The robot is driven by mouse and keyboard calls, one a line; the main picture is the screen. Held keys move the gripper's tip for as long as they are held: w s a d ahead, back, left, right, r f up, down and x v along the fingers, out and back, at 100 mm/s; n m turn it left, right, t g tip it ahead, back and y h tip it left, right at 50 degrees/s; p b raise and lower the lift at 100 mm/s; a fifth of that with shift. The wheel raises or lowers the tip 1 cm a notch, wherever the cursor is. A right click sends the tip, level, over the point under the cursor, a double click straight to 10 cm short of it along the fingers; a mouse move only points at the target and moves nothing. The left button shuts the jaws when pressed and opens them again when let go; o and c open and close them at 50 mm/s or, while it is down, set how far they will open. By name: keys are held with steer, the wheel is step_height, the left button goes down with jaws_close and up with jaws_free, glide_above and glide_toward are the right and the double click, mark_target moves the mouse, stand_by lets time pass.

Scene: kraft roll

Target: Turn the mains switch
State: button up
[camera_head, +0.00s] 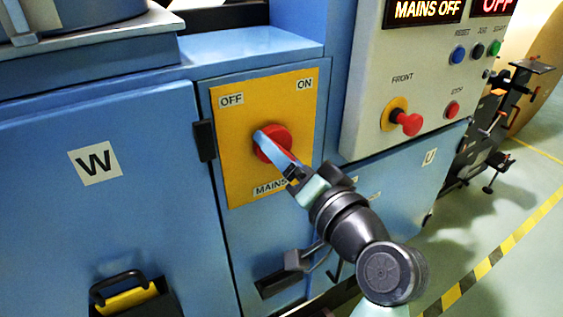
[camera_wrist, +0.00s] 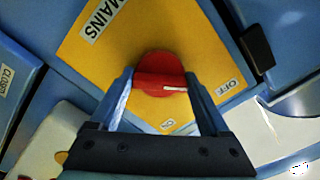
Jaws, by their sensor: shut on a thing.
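The mains switch is a round red knob (camera_head: 272,141) with a raised bar, on a yellow plate (camera_head: 235,170) marked OFF at upper left and ON at upper right. My gripper (camera_head: 279,150) reaches it from the lower right and hides part of it. In the wrist view my gripper (camera_wrist: 160,82) has its two blue fingers at either end of the knob's red bar (camera_wrist: 160,79), shut on it. The white mark on the bar (camera_wrist: 175,88) is on the side toward the OFF label (camera_wrist: 230,88). The display (camera_head: 428,10) reads MAINS OFF.
A grey control panel (camera_head: 375,90) with a red mushroom button (camera_head: 408,123) and smaller buttons stands to the right. A black latch (camera_head: 204,141) juts out left of the plate. A black handle (camera_head: 124,286) is on the blue W door (camera_head: 60,210). Open floor lies at right.

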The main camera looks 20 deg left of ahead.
steer(key=shift+n, duration=0.4)
steer(key=o, duration=1.2)
steer(key=shift+d, duration=0.1)
steer(key=v, duration=1.3)
